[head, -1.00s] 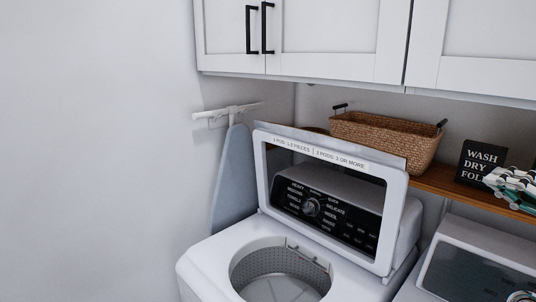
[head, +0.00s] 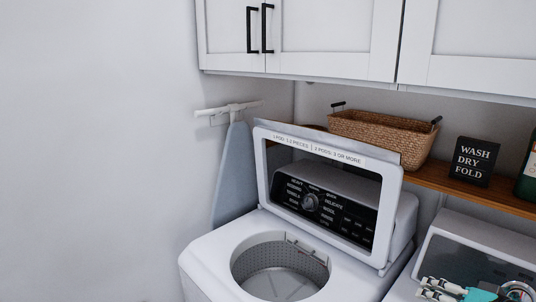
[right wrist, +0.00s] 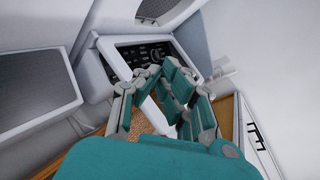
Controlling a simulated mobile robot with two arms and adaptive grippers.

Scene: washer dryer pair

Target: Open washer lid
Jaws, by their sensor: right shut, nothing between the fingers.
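The white washer (head: 213,262) stands in the middle of the head view. Its lid (head: 391,200) is open and stands raised at the back, with a clear window and a text strip along its top edge. The round perforated drum (head: 281,271) shows uncovered. The control panel shows through the lid's window. My right gripper (head: 432,288), teal and grey, is at the bottom right of the head view, over the neighbouring machine and apart from the lid. It is shut and empty; its fingers also show in the right wrist view (right wrist: 163,85). My left gripper is not in view.
A second white machine (head: 475,231) stands to the right. A wooden shelf (head: 437,181) behind holds a woven basket (head: 384,136), a black sign (head: 474,161) and a dark green bottle (head: 528,172). White cabinets (head: 337,38) hang above. An ironing board (head: 233,172) hangs at the left wall.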

